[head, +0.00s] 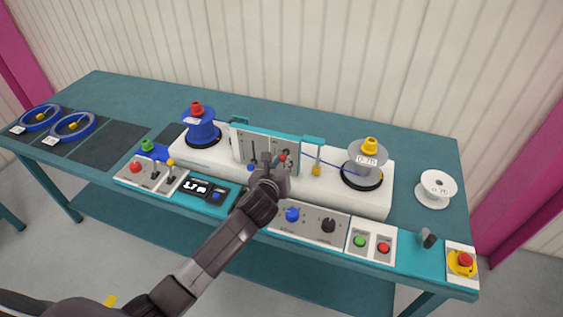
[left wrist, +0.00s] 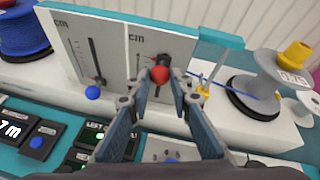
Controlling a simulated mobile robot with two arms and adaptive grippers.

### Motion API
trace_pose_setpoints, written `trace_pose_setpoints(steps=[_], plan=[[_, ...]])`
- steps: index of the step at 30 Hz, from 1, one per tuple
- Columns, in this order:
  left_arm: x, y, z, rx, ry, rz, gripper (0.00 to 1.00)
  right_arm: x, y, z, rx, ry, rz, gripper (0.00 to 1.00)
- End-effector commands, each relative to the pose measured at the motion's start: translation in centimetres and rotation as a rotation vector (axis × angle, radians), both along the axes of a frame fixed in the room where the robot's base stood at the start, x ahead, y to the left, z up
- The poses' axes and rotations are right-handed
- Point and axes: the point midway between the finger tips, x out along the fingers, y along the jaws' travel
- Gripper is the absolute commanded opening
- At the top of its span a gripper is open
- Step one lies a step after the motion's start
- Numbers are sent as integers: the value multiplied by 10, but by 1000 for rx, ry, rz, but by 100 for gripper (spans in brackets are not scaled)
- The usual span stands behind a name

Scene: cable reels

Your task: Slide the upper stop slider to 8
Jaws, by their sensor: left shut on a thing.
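The upright grey panel (head: 266,147) stands in the middle of the bench and carries two vertical slider slots with "cm" scales. The left slider has a blue ball knob (left wrist: 93,92), low on its slot. The right slider has a red ball knob (left wrist: 160,75), which also shows in the head view (head: 283,157). My left gripper (head: 272,163) is at the panel's front, shut on the red knob, with a finger on each side of it in the left wrist view (left wrist: 161,80). The right slot and its scale numbers are partly hidden, so its exact setting cannot be read.
A blue reel (head: 201,131) stands left of the panel and a grey reel (head: 367,163) right of it. A white spool (head: 435,189) is at far right. Switches, a display (head: 197,187) and a red emergency button (head: 464,260) line the front edge.

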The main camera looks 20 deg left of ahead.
Motion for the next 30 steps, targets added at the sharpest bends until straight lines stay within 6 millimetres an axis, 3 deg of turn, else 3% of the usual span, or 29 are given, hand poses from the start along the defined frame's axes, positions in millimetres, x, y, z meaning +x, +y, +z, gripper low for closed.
trace_pose_setpoints(steps=[1, 2, 7, 20, 30], plan=[[1, 0, 1, 0, -3, 0, 0, 0, 0, 0, 0, 0, 0, 40], [1, 0, 1, 0, -3, 0, 22, 0, 0, 0, 0, 0, 0, 40], [0, 0, 1, 0, -2, 0, 40, 0, 0, 0, 0, 0, 0, 40], [-8, -1, 3, 1, 0, 0, 40, -1, -4, 0, -5, 1, 3, 40], [-62, -6, 25, 1, -2, -3, 40, -1, -2, 0, -2, 1, 2, 40]])
